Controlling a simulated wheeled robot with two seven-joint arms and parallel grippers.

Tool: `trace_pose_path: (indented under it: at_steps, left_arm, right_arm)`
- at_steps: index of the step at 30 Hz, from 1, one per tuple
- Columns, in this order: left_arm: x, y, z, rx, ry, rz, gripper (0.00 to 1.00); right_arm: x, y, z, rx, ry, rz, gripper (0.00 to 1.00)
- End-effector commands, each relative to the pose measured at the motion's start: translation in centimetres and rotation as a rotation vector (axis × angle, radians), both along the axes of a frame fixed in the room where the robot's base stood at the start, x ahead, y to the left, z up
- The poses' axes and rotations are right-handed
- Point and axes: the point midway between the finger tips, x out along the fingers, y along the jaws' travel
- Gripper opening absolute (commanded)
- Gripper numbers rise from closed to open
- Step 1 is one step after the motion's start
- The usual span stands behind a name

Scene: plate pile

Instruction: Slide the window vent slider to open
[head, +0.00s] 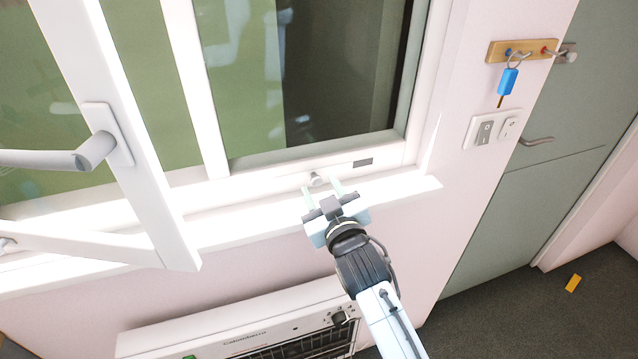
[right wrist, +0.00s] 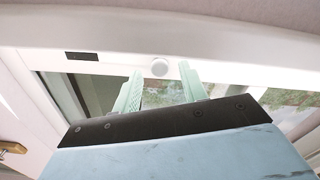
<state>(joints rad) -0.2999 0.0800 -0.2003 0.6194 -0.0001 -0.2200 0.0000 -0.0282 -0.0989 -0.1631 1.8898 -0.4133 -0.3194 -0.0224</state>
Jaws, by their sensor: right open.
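The vent slider shows as a small round white knob (head: 315,180) on the lower window frame, left of a dark slot (head: 363,162). In the right wrist view the knob (right wrist: 160,67) lies between the two pale green fingers, near their tips. My right gripper (head: 322,188) is open, with its fingers pointing at the frame on either side of the knob. The right wrist view also shows the open right gripper (right wrist: 158,78). I cannot tell whether either finger touches the knob. My left gripper is not in view.
An open white window sash with a handle (head: 95,150) juts out at the left. A sill (head: 400,190) runs below the frame. A heater (head: 250,325) stands under it. A key rack (head: 520,48) and light switches (head: 490,130) are on the right wall, beside a grey-green door (head: 545,190).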

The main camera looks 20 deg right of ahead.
Motion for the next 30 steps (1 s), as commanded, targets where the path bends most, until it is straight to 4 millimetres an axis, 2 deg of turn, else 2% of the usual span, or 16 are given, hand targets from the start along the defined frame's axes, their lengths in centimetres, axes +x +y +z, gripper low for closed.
trace_pose_path:
  at_steps: [6, 15, 25, 30]
  left_arm:
    - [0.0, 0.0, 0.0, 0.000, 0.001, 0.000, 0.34]
    - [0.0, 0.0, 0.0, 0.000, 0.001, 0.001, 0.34]
    - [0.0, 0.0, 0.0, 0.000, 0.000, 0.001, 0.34]
    - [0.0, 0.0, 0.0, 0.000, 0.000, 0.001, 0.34]
  right_arm:
    - [1.7, 0.1, 0.0, 0.000, 0.000, 0.000, 0.43]
    - [1.8, 0.1, 0.0, 0.000, 0.000, 0.001, 0.43]
    - [1.8, 0.1, 0.0, 0.000, 0.000, 0.001, 0.00]
    - [1.8, 0.1, 0.0, 0.000, 0.000, 0.001, 0.00]
